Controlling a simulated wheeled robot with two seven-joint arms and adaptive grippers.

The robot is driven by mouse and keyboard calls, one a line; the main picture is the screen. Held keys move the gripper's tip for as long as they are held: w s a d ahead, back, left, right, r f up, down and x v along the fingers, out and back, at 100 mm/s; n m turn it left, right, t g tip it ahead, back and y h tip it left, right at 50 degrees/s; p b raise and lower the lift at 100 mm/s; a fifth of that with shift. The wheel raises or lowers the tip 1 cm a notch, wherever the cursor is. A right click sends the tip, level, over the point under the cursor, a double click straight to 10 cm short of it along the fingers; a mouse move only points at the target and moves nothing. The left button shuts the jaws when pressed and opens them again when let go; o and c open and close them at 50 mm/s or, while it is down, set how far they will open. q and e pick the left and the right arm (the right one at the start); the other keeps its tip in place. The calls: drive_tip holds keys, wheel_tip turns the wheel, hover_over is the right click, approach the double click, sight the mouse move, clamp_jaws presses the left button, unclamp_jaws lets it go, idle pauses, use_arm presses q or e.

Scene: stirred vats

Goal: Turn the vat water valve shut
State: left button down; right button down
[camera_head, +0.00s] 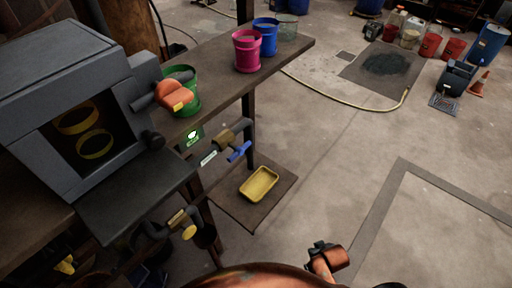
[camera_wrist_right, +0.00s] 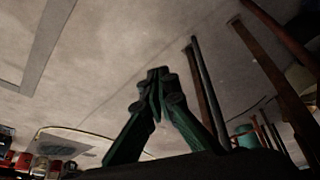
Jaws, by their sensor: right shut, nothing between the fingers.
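A valve with a brass body (camera_head: 222,140) and a blue lever (camera_head: 240,152) sits on a dark pipe under the bench edge. Its lever slants out above a yellow tray (camera_head: 259,184). A second pipe fitting (camera_head: 181,222) with yellow parts is lower left; I cannot tell from labels which one is the vat water valve. My right gripper (camera_wrist_right: 158,78) shows in the right wrist view, its dark green fingers together and empty, with no valve in that view. In the head view I cannot make out the right gripper, and my left gripper is not in view.
A grey box-shaped machine (camera_head: 75,110) with an orange fitting (camera_head: 175,95) stands on the bench at left. Green, pink (camera_head: 247,50) and blue buckets stand along the bench. A yellow hose (camera_head: 350,110) lies on the floor. The floor right of the bench is mostly clear.

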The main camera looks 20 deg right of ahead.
sight(234, 148)
drive_tip(key=w+a+r+n+t+y, duration=0.15)
drive_tip(key=w+a+r+t, duration=0.3)
drive_tip(key=w+r, duration=0.6)
drive_tip(key=w+a+r+n+t+y, duration=0.1)
drive_tip(key=w+a+r+t+y, duration=0.2)
drive_tip(key=w+r+t, duration=0.7)
drive_tip(key=a+r+n+t+y, duration=0.1)
drive_tip(key=a+r+n+y, duration=0.3)
drive_tip(key=r, duration=0.7)
drive_tip(key=a+r+y, duration=0.2)
drive_tip(key=r+y, duration=0.4)
drive_tip(key=r, duration=0.6)
drive_tip(key=p+x, duration=0.2)
drive_tip(key=x, duration=0.6)
drive_tip(key=shift+w+a+f, duration=0.1)
drive_tip(key=shift+w+f, duration=0.15)
drive_tip(key=shift+f, duration=0.35)
drive_tip(key=shift+w+a+f, duration=0.15)
drive_tip(key=shift+w+f, duration=0.1)
drive_tip(key=shift+f, duration=0.3)
drive_tip(key=shift+w+a+f, duration=0.1)
drive_tip(key=shift+w+f, duration=0.15)
drive_tip(key=shift+f, duration=0.35)
drive_tip(key=shift+m+h, duration=0.35)
drive_tip(key=shift+m+t+p, duration=0.35)
drive_tip(key=shift+m+p, duration=0.05)
drive_tip(key=shift+p, duration=0.1)
